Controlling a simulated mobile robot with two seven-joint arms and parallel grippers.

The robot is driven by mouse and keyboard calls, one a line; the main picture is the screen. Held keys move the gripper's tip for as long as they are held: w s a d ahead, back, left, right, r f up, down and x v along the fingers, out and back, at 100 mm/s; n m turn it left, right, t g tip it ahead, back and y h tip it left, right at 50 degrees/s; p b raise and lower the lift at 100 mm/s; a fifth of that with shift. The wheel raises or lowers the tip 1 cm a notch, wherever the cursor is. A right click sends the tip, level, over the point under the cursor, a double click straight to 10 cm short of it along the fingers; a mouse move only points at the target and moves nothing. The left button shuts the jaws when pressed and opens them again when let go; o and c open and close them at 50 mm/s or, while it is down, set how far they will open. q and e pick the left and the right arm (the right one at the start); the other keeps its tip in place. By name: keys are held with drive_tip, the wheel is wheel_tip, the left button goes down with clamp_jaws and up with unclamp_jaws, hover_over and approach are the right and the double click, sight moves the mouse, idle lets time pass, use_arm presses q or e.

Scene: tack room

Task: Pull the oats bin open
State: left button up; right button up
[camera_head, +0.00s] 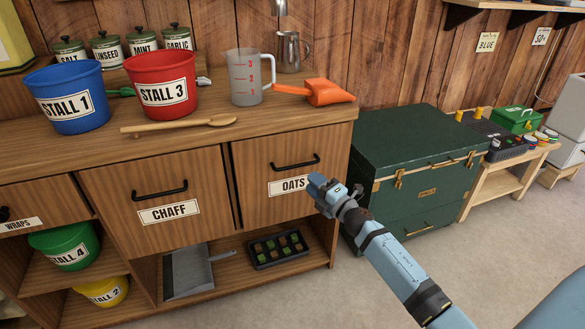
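The oats bin (255,200) is a wooden front in the counter, marked with a white OATS label (289,186). It looks closed, about flush with the front beside it. Its black bar handle (295,164) runs across the upper part of the front and is unobstructed. My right gripper (319,184) comes in from the lower right and shows just below and right of the handle, partly over the label's right end. It does not appear to hold the handle. Its fingers are too small and foreshortened to tell open from shut. My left gripper is out of view.
The chaff bin (155,192) is left of the oats bin. On the counter stand a blue bucket (67,98), red bucket (160,85), clear jug (246,78) and orange scoop (327,92). A green trunk (410,150) stands close right. Floor in front is clear.

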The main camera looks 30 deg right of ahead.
sight(294, 166)
use_arm(q)
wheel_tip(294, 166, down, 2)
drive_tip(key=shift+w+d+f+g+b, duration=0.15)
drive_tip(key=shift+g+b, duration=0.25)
drive_tip(key=shift+b, duration=0.25)
use_arm(e)
drive_tip(key=x, duration=0.8)
drive_tip(key=shift+w, duration=0.4)
clamp_jaws()
